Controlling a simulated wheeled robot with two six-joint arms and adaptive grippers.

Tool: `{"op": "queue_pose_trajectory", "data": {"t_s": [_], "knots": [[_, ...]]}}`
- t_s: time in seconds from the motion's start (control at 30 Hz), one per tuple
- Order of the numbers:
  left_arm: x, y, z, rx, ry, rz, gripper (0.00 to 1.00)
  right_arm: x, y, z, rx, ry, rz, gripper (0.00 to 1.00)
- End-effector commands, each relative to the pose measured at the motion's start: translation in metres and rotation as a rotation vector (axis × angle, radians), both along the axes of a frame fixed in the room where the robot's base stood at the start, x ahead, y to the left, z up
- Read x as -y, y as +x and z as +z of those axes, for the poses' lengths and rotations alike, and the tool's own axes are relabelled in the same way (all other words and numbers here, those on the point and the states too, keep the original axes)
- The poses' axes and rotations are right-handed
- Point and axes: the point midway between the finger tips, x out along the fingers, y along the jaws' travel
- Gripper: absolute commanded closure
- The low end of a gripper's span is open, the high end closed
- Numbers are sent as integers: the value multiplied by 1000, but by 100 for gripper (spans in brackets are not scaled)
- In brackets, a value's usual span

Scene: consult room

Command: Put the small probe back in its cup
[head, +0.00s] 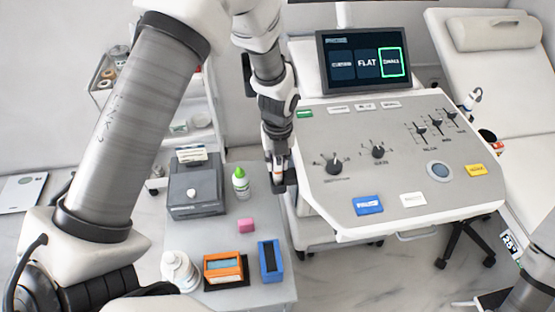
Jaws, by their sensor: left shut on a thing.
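My left gripper (279,183) points down beside the left edge of the ultrasound console (330,205), above the gap next to the side table. It is shut on a small pale thing, which looks like the small probe; the fingers hide most of it. On the console's right side a white probe (473,97) stands in a holder. My right gripper is out of view.
A monitor (364,62) stands behind the console, and an exam couch (515,85) is at right.

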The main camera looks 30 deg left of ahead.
Motion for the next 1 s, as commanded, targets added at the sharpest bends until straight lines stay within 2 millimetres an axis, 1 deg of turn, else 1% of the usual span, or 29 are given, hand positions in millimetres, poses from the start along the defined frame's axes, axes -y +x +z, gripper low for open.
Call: {"op": "queue_pose_trajectory", "data": {"t_s": [0.7,0.73,0.77,0.8,1.0], "knots": [[0,0,-6,0,0,0,100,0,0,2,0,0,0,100],[0,0,-6,0,0,0,72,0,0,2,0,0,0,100],[0,0,-6,0,0,0,61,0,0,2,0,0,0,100],[0,0,-6,0,0,0,47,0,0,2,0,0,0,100],[0,0,-6,0,0,0,46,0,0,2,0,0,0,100]]}}
